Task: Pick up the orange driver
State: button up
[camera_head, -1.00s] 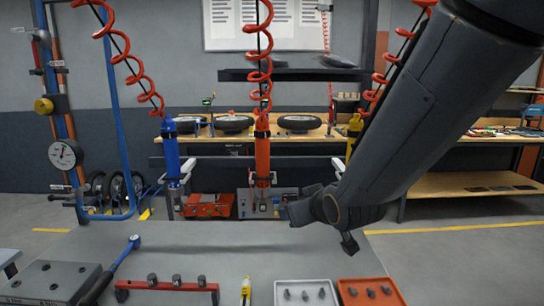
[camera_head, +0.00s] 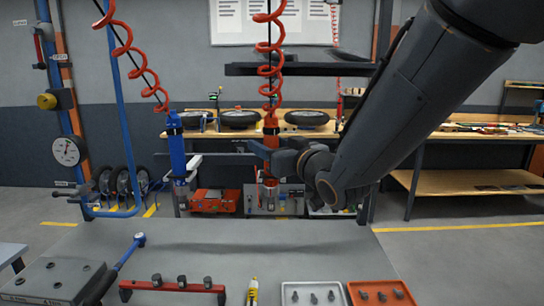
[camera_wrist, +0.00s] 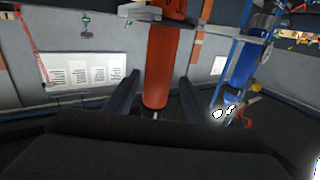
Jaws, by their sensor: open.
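The orange driver (camera_head: 270,128) hangs upright from a red coiled hose in the middle of the head view, partly hidden behind my gripper. In the head view my gripper (camera_head: 262,150) reaches in from the right at the driver's height. I cannot tell whether anything touches.
A blue driver (camera_head: 177,150) hangs to the left of the orange one; it also shows in the wrist view (camera_wrist: 242,65). A dark overhead shelf (camera_head: 300,70) is behind. The grey table (camera_head: 220,245) holds a red rack (camera_head: 172,287), a white tray (camera_head: 311,293) and an orange tray (camera_head: 380,293).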

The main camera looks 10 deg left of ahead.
jog(key=shift+d+p+x, duration=0.2)
jog(key=shift+p+x, duration=0.5)
jog(key=shift+x, duration=1.2)
jog(key=shift+w+r, duration=0.1)
jog(key=shift+w, duration=0.1)
jog(key=shift+r, duration=0.1)
grip_shut()
